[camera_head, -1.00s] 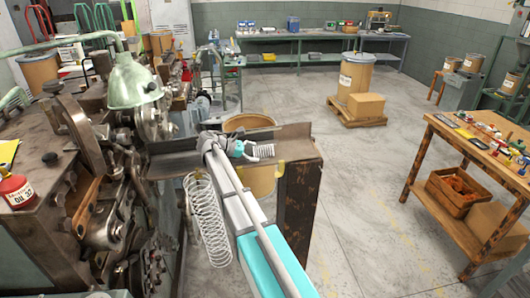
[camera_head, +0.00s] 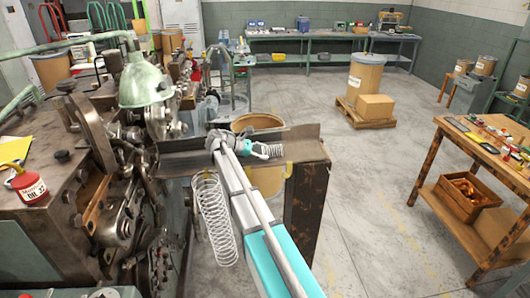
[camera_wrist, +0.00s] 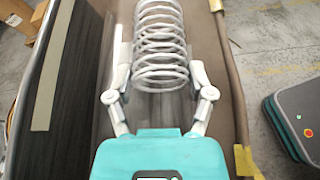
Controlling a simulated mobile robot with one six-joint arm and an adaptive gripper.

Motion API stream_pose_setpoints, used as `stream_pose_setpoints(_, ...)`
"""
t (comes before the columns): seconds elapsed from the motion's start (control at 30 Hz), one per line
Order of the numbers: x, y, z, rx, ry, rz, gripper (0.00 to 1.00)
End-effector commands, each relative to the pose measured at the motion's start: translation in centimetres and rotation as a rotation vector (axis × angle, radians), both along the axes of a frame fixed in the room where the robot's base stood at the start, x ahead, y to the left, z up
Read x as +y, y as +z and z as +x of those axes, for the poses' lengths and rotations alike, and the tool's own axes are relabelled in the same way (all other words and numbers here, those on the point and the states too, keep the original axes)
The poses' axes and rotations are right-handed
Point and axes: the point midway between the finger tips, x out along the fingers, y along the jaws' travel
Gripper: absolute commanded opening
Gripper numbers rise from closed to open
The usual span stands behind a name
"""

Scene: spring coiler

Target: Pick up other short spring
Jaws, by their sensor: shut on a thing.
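The short spring (camera_head: 271,150) is a small silver coil lying in the dark metal trough (camera_head: 302,147). My gripper (camera_head: 260,150) reaches into the trough from the left, with its fingers on the spring's near end. In the wrist view the spring (camera_wrist: 160,35) points away from my gripper (camera_wrist: 160,68), with the pale fingers on both sides of its coils. The gripper is shut on it. I cannot tell whether the spring is clear of the trough floor.
A longer silver spring (camera_head: 213,215) hangs below the trough, left of my arm. The coiler machine (camera_head: 110,190) stands at the left. A barrel (camera_head: 258,123) stands behind the trough. A wooden bench (camera_head: 480,150) is at the right, with open floor (camera_head: 370,190) between.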

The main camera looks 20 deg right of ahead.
Motion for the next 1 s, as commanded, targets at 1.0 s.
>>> stream_pose_setpoints(1.0, 1.8, 10.3, -8.5, 0.000, 0.000, -0.001, 0.21)
